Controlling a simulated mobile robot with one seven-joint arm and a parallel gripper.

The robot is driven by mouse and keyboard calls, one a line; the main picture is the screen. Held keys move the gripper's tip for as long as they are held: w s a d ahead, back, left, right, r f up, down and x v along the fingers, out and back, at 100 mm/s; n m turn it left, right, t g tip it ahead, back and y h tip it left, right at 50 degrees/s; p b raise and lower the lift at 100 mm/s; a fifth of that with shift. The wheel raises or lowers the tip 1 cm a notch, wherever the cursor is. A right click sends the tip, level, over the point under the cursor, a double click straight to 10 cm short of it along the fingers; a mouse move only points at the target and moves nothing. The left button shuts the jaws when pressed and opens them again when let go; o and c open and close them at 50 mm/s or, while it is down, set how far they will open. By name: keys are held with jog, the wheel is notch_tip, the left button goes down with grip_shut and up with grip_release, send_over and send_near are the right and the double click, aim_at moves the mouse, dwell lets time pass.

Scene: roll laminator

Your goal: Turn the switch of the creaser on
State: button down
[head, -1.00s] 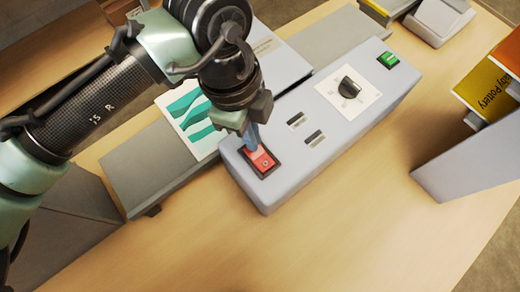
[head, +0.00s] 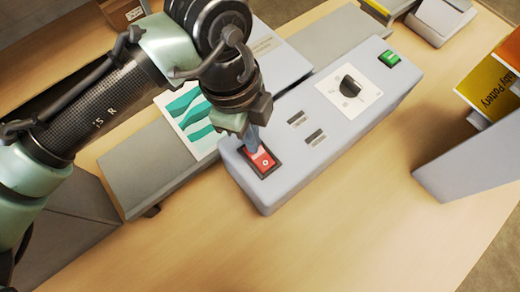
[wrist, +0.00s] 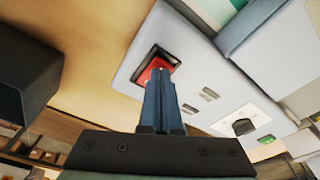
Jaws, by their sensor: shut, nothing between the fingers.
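The creaser (head: 300,135) is a pale grey machine lying diagonally on the table. At its near left end is a red rocker switch (head: 262,161) in a dark frame; the switch also shows in the wrist view (wrist: 152,68). A green rocker switch (head: 389,59) is at its far right end, and a black knob (head: 349,86) on a white plate lies between. My gripper (head: 252,146) is shut and empty, its blue fingertips at the upper part of the red switch. The fingers (wrist: 158,85) hide part of the switch; I cannot tell whether they press it.
A sheet with teal waves (head: 190,112) lies on the grey feed bed (head: 140,170) left of the creaser. A grey rack (head: 475,160) with booklets stands at the right. The table front (head: 330,240) is clear.

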jog(key=shift+f, duration=0.45)
jog(key=shift+r+p, duration=2.9)
jog(key=shift+r, duration=0.7)
